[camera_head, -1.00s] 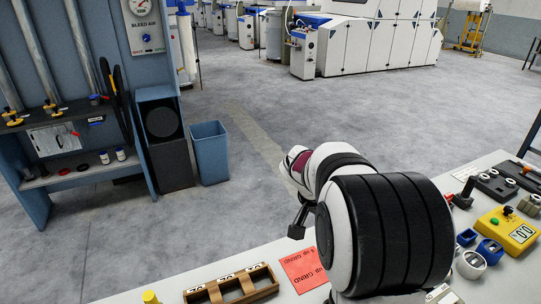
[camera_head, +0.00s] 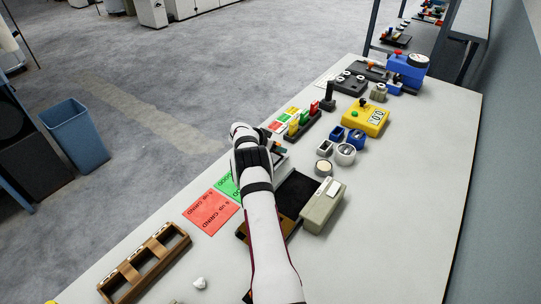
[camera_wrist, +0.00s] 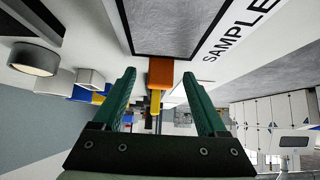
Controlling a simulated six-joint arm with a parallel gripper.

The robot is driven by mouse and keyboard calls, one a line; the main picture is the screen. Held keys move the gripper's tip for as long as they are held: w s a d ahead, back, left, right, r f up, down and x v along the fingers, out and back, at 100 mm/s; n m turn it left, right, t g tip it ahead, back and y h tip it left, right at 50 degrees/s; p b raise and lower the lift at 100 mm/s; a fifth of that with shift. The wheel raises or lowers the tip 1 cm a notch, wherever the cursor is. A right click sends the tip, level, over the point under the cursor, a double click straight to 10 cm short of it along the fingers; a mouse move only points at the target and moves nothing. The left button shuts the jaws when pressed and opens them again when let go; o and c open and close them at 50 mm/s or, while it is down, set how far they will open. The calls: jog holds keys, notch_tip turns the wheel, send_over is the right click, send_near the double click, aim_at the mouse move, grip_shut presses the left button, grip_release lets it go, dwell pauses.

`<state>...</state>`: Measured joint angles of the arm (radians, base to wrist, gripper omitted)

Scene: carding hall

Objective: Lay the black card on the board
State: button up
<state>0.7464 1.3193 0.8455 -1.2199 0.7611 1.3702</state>
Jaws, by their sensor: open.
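An orange tab (camera_wrist: 160,72) shows between the fingers, at the end of a grey panel with a black edge (camera_wrist: 165,25). This panel lies on white beside the word SAMPLE; I cannot tell whether it is the black card. In the head view my arm covers most of this spot. A flat, dark, speckled square (camera_head: 297,193), possibly the board, lies right of my arm, with brown wood at its near side.
A grey box (camera_head: 324,206) stands against the dark square. Left are a red GRIND card (camera_head: 210,212) and a wooden rack (camera_head: 145,262). The right table side is clear.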

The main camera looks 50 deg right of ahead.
jog(key=shift+x, duration=0.85)
grip_shut()
jog(key=shift+r, duration=0.1)
